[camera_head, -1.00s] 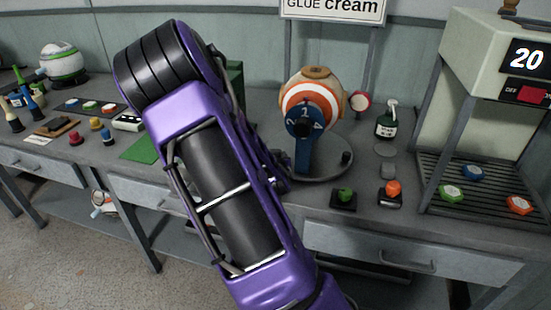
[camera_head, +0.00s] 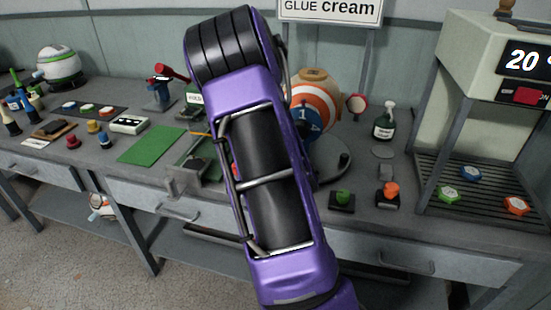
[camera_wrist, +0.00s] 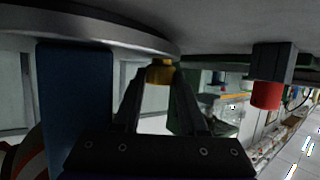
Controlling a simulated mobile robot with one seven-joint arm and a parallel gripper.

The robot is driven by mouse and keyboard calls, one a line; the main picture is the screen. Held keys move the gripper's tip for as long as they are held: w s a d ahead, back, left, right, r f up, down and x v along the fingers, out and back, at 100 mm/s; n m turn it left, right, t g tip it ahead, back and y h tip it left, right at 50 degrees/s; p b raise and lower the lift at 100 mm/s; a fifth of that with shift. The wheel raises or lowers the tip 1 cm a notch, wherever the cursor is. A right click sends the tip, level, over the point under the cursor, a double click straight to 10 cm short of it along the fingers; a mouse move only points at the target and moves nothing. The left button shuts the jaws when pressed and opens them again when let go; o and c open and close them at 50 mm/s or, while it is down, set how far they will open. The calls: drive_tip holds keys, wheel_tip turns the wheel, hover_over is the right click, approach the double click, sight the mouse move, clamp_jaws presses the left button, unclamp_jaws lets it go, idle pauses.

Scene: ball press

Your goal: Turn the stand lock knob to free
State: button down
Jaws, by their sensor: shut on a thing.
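The stand has a blue post (camera_head: 328,150) on a round grey base (camera_head: 335,176) and carries an orange-and-white striped ball (camera_head: 318,98). A blue numbered dial (camera_head: 303,117) faces front, partly covered by my purple arm. My gripper is hidden in the head view. In the wrist view, which looks upside down, my gripper (camera_wrist: 160,78) is shut on a small yellow knob (camera_wrist: 160,71) close by the rim of the round base (camera_wrist: 110,32). The blue post (camera_wrist: 75,105) stands to the left there. The knob's turn position cannot be told.
A green button (camera_head: 343,195) and an orange button (camera_head: 390,189) sit in front of the stand on the right. A display machine (camera_head: 497,75) is at the right. A green mat (camera_head: 150,145) lies left of my arm.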

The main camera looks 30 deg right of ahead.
drive_tip(key=shift+c, duration=2.2)
unclamp_jaws()
drive_tip(key=shift+d, duration=0.1)
drive_tip(key=shift+m+g+h, duration=0.3)
drive_tip(key=shift+h, duration=0.1)
